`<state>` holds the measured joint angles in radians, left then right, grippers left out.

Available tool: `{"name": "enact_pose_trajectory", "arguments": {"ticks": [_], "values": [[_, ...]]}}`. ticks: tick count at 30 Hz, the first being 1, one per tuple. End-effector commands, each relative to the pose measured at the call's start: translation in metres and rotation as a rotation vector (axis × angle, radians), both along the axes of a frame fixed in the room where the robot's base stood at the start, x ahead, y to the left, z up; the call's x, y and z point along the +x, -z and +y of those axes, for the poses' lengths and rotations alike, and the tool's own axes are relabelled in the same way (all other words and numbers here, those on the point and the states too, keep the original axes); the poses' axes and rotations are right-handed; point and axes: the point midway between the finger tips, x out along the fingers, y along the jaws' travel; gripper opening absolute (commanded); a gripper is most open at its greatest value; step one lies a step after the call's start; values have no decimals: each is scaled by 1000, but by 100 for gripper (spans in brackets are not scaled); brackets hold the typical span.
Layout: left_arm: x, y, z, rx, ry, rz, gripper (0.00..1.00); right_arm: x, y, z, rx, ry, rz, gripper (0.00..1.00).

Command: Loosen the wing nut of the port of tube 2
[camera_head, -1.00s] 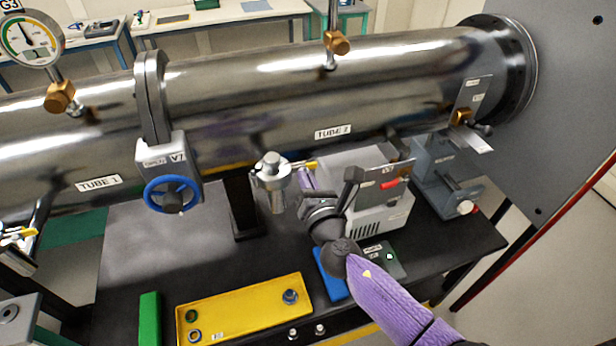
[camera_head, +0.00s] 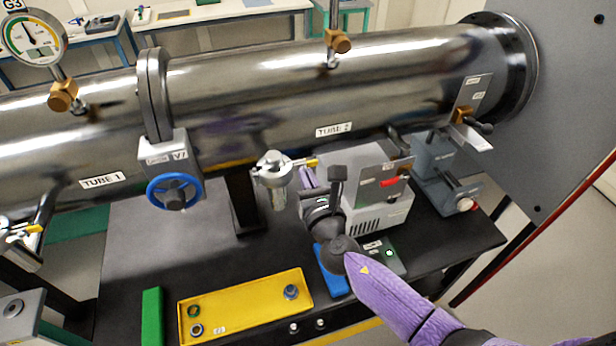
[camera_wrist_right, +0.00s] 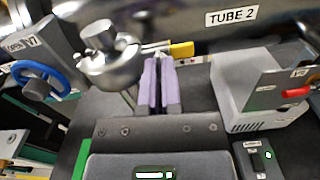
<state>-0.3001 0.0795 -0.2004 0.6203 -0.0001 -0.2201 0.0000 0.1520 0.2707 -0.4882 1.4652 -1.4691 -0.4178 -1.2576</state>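Tube 2 (camera_head: 400,95) is the long shiny steel pipe labelled TUBE 2. Its port (camera_head: 272,170) hangs below it with a round silver clamp; it also shows in the wrist view (camera_wrist_right: 110,58). The yellow wing nut (camera_head: 312,163) sticks out at the clamp's right side, and it also shows in the wrist view (camera_wrist_right: 181,50). My right gripper (camera_head: 308,177) has its purple fingers just below the wing nut. In the wrist view the fingertips (camera_wrist_right: 160,62) are close together with a narrow dark gap, beside the nut. Contact is unclear. My left gripper is out of view.
Valve V7 with a blue handwheel (camera_head: 174,191) stands left of the port. A grey-white box (camera_head: 380,215) with a red handle is to the right. A yellow tray (camera_head: 245,303) with small rings lies on the black table (camera_head: 130,240). Tube 1 (camera_head: 60,145) continues left.

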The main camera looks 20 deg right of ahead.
Motion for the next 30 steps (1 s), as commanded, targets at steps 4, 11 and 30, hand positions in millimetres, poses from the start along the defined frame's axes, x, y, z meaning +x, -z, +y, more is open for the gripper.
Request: {"name": "enact_pose_trajectory", "arguments": {"ticks": [4, 11, 30], "values": [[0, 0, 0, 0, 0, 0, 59, 0, -1, 0, 1, 0, -2, 0], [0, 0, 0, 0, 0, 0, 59, 0, -1, 0, 2, 0, -2, 41], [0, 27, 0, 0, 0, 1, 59, 0, 6, -2, 822, 1, 21, 41]]}}
